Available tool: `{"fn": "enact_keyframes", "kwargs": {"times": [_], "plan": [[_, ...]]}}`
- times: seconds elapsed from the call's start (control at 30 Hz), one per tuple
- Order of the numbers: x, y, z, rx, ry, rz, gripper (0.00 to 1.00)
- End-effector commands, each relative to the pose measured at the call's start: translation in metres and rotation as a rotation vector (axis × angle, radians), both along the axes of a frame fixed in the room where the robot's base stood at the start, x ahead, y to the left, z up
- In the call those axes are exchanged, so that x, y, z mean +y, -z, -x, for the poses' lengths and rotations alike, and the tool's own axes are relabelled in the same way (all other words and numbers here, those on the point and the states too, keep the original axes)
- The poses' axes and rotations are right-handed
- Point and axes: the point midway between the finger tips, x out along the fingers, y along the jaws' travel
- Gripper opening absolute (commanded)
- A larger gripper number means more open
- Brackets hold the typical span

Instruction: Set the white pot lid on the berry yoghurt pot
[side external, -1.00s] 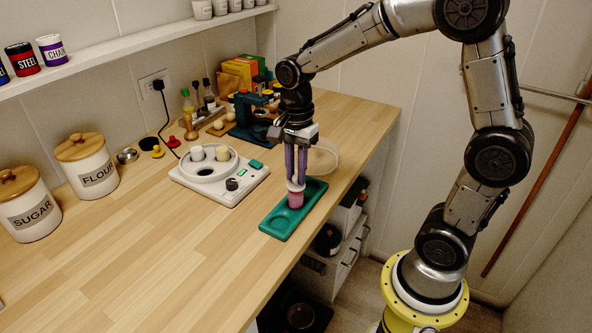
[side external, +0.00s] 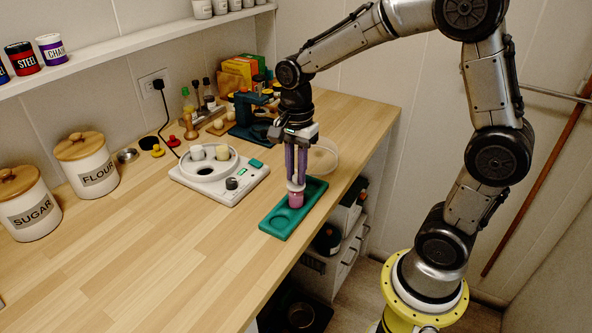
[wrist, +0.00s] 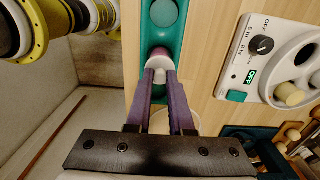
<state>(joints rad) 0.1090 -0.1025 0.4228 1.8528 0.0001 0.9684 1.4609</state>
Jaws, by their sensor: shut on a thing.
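My gripper (side external: 296,180) has purple fingers pointing down, and they are shut on the white pot lid (side external: 295,186). In the wrist view, the fingertips (wrist: 159,78) close around the white lid (wrist: 158,63). The berry yoghurt pot (side external: 296,200) is pink and stands upright in the green tray (side external: 270,226), directly under the lid. The lid is at the pot's top; I cannot tell whether it is fully seated. In the wrist view the lid and fingers hide most of the pot (wrist: 158,51).
A white appliance (side external: 240,193) with a dial and small jars stands left of the tray. A clear round container (side external: 328,157) is behind the gripper. Flour (side external: 87,166) and sugar (side external: 30,204) canisters stand far left. The front-left counter is clear.

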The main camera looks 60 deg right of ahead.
Motion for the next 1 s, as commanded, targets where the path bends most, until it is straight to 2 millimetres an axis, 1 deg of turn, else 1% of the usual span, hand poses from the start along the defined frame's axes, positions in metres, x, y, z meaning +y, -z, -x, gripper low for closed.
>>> {"fn": "enact_keyframes", "kwargs": {"times": [0.6,0.63,0.77,0.8,1.0], "plan": [[0.0000,0.0079,0.0001,0.001,0.000,0.000,0.00],[0.0000,0.0078,0.0000,0.001,0.000,0.000,0.24],[0.0000,0.0076,0.0000,0.001,0.000,0.000,0.47],[0.0000,0.0076,0.0000,0.001,0.000,0.000,0.54],[0.0000,0.0074,0.0000,0.000,0.000,0.000,0.55]]}}
